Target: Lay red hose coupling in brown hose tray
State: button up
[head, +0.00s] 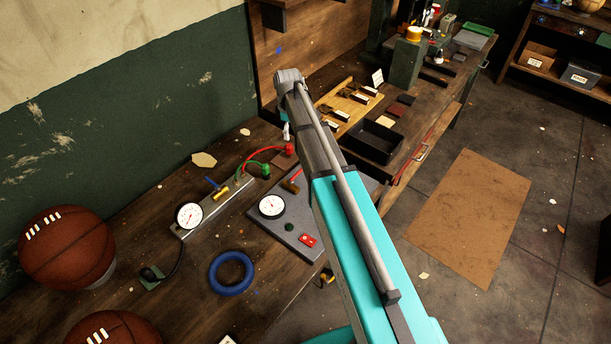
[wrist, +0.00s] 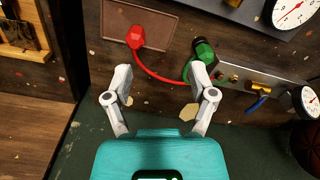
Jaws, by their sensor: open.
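The red hose coupling (wrist: 136,38) is at the near edge of the flat brown hose tray (wrist: 152,19) in the wrist view, overlapping it. I cannot tell whether it rests fully inside. A red hose curves from it to the right, toward the green coupling (wrist: 203,54). In the head view the red coupling (head: 289,149) shows beside my arm, with the brown tray (head: 281,161) partly visible below it. My gripper (wrist: 160,76) is open and empty, its fingers apart and short of the coupling. In the head view my arm mostly hides the gripper.
A metal manifold (head: 222,201) with a gauge and yellow fitting lies left of the tray. A grey gauge plate (head: 290,226) is in front. The green wall (head: 120,130) bounds the bench behind.

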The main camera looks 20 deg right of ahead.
jog(key=s+m, duration=1.1)
jog(key=s, duration=1.4)
jog(key=shift+a, duration=0.3)
jog(key=shift+f, duration=0.1)
jog(key=shift+w+f+b, duration=0.1)
jog(key=shift+f+b, duration=0.1)
jog(key=shift+b, duration=0.1)
